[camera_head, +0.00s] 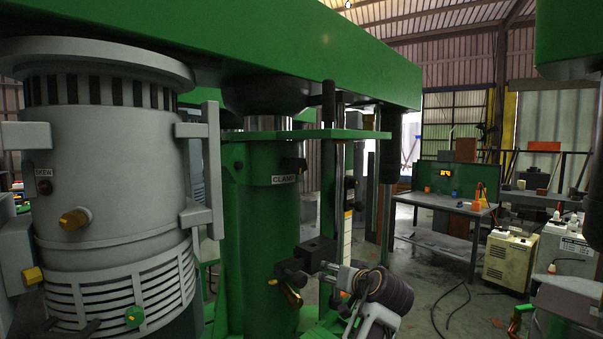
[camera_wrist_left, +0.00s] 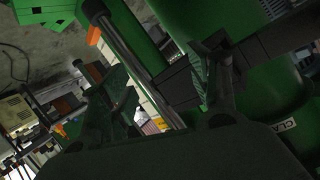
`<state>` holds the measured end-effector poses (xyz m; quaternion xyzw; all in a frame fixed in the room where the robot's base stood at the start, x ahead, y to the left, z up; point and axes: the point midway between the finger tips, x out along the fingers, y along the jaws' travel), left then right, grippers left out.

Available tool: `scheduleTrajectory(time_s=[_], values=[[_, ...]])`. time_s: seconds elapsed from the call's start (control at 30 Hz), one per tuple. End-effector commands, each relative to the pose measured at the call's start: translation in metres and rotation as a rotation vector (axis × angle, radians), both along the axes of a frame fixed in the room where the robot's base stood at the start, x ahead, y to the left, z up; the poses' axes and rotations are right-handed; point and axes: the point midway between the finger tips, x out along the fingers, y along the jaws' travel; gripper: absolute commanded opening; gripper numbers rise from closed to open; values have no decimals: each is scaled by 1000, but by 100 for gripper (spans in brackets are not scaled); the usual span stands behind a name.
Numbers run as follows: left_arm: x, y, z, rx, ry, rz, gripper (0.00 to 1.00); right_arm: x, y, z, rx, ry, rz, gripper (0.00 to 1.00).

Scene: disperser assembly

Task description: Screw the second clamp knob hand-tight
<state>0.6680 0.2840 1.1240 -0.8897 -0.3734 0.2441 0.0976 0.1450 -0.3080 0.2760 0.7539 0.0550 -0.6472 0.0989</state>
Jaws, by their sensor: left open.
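The green column (camera_head: 262,235) carries a CLAMP label (camera_head: 285,179). No knob is clear between the fingers. My right gripper is not in view.
A large grey ribbed vessel (camera_head: 110,185) with side lugs fills the left. A green beam (camera_head: 330,45) crosses above, with vertical rods right of the column. A workbench (camera_head: 440,205) and pale cabinets (camera_head: 510,258) stand far back right, with open floor before them.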

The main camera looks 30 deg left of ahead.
Motion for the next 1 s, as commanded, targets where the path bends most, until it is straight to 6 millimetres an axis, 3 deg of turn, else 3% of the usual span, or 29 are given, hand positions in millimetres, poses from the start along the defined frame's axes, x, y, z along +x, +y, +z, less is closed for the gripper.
scheduleTrajectory(time_s=[0.47,0.8,1.0], values=[[-7,-5,133,58,-217,153,61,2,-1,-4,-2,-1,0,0],[-37,-12,234,93,-397,281,61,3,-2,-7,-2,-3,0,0],[-58,-18,280,105,-485,343,61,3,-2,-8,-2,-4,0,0]])
